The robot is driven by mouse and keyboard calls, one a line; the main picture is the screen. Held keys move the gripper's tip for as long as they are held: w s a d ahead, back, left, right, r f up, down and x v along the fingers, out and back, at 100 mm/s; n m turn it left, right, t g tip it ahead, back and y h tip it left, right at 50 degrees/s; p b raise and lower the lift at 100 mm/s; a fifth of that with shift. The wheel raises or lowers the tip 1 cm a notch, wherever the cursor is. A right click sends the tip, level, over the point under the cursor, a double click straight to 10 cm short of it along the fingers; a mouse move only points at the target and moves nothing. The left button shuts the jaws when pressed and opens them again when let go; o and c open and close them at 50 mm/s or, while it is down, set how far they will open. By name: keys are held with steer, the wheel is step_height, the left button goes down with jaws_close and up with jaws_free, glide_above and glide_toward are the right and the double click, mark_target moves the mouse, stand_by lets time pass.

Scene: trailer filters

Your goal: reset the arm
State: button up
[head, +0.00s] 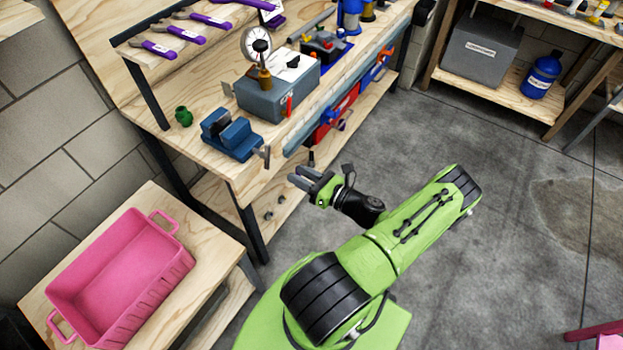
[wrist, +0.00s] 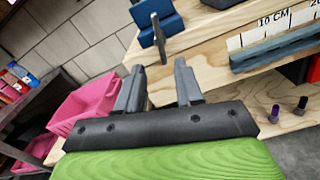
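My gripper (head: 303,179) is at the end of my green arm, in front of the workbench's front edge and over the floor. In the wrist view its two grey fingers (wrist: 159,78) stand apart with nothing between them. The gripper touches nothing that I can see. The blue vise (head: 230,134) sits on the near corner of the wooden workbench (head: 200,106), to the upper left of the gripper. The vise also shows at the top of the wrist view (wrist: 158,19).
A pink bin (head: 120,275) stands on a low wooden table at lower left. A grey box with a dial gauge (head: 275,95), a green part (head: 183,116) and purple-handled tools (head: 185,34) are on the bench and shelf. A blue jug (head: 541,75) stands at upper right.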

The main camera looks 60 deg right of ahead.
steer(key=s, duration=0.4)
stand_by(0.4)
steer(key=w+a+r+n+g+y+p, duration=0.1)
steer(key=w+a+r+n+g+y, duration=0.15)
steer(key=a+r+n+g, duration=0.8)
steer(key=w+a+r+n+g+y, duration=0.2)
steer(key=w+a+r+n+g, duration=0.3)
steer(key=n, duration=1)
steer(key=s+a+r+n+t+h+p, duration=0.1)
steer(key=s+a+r+n+t+h, duration=0.2)
steer(key=s+a+r+n, duration=0.8)
step_height(320, 180, up, 4)
steer(key=shift+s+a+r+n+h, duration=0.1)
steer(key=shift+s+a+n+h, duration=0.35)
steer(key=shift+n+h, duration=0.65)
